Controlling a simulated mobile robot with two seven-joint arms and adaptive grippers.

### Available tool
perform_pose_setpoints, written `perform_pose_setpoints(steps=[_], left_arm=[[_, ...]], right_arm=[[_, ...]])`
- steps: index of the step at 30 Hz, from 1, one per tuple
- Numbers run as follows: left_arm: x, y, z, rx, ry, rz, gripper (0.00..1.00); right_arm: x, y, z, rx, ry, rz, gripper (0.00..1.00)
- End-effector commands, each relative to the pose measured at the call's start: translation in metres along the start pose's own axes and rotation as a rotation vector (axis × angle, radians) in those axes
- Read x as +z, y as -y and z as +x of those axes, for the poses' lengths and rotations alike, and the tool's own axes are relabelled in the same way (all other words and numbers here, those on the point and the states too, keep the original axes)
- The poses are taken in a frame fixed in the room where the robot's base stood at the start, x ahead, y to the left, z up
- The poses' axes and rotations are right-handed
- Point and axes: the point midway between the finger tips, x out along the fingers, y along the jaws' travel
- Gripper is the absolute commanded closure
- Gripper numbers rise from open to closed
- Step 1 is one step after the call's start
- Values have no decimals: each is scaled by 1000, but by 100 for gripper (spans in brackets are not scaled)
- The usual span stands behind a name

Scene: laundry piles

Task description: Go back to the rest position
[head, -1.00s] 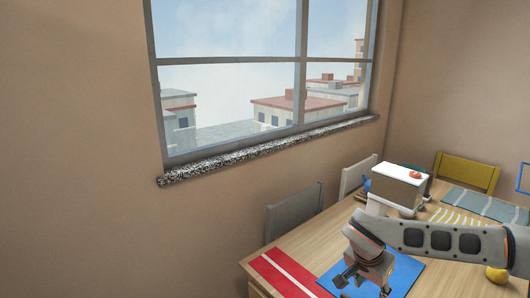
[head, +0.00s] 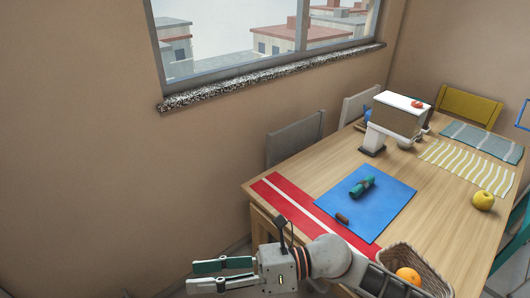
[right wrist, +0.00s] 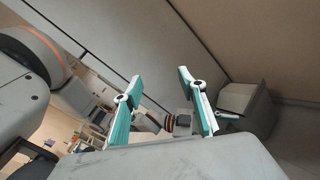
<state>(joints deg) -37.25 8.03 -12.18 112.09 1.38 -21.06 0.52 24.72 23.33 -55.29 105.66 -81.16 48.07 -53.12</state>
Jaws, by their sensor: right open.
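My right gripper (head: 222,275) is at the bottom of the head view, off the table's near left corner and in front of the floor and wall. Its two teal-and-grey fingers point left and are apart, with nothing between them. In the right wrist view the same fingers (right wrist: 165,105) stand apart and empty, with other parts of my own body behind them. My left gripper does not show in the head view.
The wooden table (head: 320,175) bears a blue mat (head: 368,205) with a green rolled item (head: 362,187) and a small brown item (head: 342,218). A red striped mat (head: 283,204), a basket (head: 425,268) holding an orange (head: 408,275), and a yellow fruit (head: 483,200) are also there. Chairs (head: 295,140) line the wall side.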

Motion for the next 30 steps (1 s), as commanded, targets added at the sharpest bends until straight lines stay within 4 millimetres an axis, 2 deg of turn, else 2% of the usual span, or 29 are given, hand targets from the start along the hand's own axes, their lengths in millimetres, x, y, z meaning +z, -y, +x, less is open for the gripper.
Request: perform_pose_setpoints(steps=[2,5,6,8,11,14,16,19,24,27,30], left_arm=[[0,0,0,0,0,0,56],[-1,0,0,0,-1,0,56],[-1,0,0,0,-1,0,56],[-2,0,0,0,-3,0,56],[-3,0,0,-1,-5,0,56],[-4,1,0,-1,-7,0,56],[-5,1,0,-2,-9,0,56],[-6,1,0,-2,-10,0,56],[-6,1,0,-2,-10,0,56],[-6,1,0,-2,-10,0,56],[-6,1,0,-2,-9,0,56]], right_arm=[[23,3,-5,-10,194,200,59],[47,19,-27,-27,429,458,59],[52,29,-40,-36,521,563,59],[55,46,-61,-48,659,722,59],[43,79,-105,-73,887,993,59],[9,110,-153,-97,1115,1263,59],[-24,128,-185,-115,1264,1436,59],[-80,142,-224,-137,1460,1658,59],[-177,143,-275,-168,1754,1965,59],[-222,135,-292,-180,1882,2089,59],[-252,127,-303,-186,1968,2167,59]])
